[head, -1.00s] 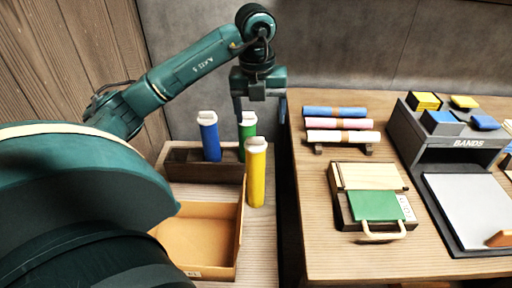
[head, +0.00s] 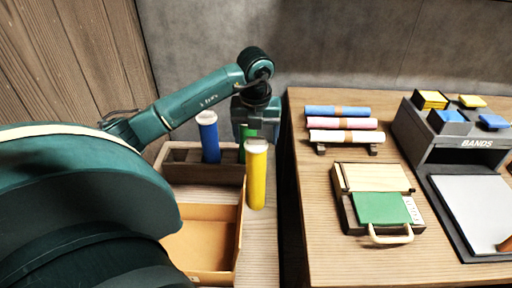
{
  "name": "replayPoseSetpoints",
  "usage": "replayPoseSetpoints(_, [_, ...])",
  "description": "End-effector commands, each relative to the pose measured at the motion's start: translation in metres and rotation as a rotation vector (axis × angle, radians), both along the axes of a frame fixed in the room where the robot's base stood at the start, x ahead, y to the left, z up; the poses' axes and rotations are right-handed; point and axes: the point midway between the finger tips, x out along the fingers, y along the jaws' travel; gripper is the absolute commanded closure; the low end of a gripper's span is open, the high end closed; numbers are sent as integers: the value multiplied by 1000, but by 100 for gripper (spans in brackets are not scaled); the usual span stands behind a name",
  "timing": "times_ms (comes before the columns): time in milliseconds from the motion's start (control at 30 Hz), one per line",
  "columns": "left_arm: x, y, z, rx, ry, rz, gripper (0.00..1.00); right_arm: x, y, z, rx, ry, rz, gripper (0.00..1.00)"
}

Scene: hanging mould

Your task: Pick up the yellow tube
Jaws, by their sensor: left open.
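The yellow tube (head: 257,178) with a white cap stands upright in the head view, in front of the dark wooden rack and beside the right edge of the open cardboard box. My left gripper (head: 257,132) points down just above and behind the yellow tube's cap. It is open, and its fingertips are partly hidden. A blue tube (head: 209,138) stands in the rack to the left. A green tube (head: 247,132) stands behind the yellow one, partly covered by the gripper. My right gripper does not show.
The rack (head: 180,170) and the open box (head: 205,240) sit on the left table. Across a dark gap, the right table (head: 310,215) holds rolled tubes on a stand (head: 345,148), a green-and-cream case (head: 375,205) and a grey bands organiser (head: 450,160).

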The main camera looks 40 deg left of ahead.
Motion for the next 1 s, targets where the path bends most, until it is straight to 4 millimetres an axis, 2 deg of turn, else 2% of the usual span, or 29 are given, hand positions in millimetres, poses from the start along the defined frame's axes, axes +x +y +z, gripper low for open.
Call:
replayPoseSetpoints(33, [1, 0, -9, -1, 3, 1, 25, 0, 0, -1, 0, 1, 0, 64])
replayPoseSetpoints(167, [2, 2, -21, -1, 0, 1, 25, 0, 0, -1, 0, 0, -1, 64])
replayPoseSetpoints(433, [2, 2, -23, 0, -1, 0, 25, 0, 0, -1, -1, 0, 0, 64])
replayPoseSetpoints(1000, [2, 2, -23, 0, -1, 1, 72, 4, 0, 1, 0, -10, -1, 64])
